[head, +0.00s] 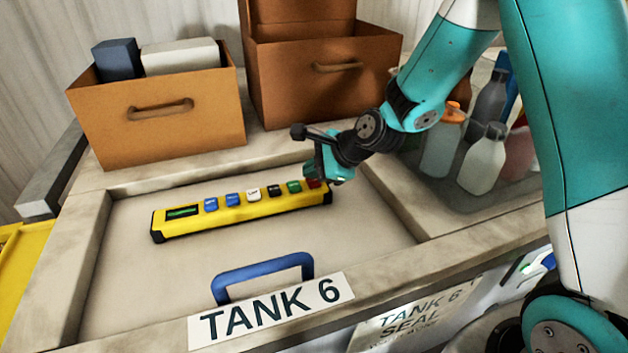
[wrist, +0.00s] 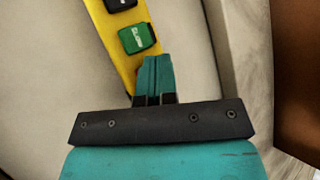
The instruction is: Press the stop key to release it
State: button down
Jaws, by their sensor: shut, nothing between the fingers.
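A yellow control bar (head: 235,212) lies on the tank lid with a small green display at its left end and a row of coloured keys. A red key (head: 313,183) is at its right end, partly covered by my gripper (head: 322,179); its label is not readable. A green key (head: 294,187) is just left of it and also shows in the wrist view (wrist: 137,38). In the wrist view my gripper (wrist: 157,60) is shut and empty, its fingertips over the bar's end beside the green key. They hide the red key there; I cannot tell whether they touch it.
A blue handle (head: 262,269) and a TANK 6 label (head: 270,310) are at the lid's front. Cardboard boxes (head: 160,125) (head: 325,75) stand behind. Several bottles (head: 483,160) stand at the right.

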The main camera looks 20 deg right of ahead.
aim_at(313, 182)
jog(key=shift+f, duration=0.45)
dwell(0.5)
jog(key=shift+r, duration=0.15)
jog(key=shift+r+p, duration=0.6)
jog(key=shift+r, duration=0.15)
notch_tip(313, 182, up, 5)
jog(key=p, duration=0.4)
jog(key=shift+p, duration=0.3)
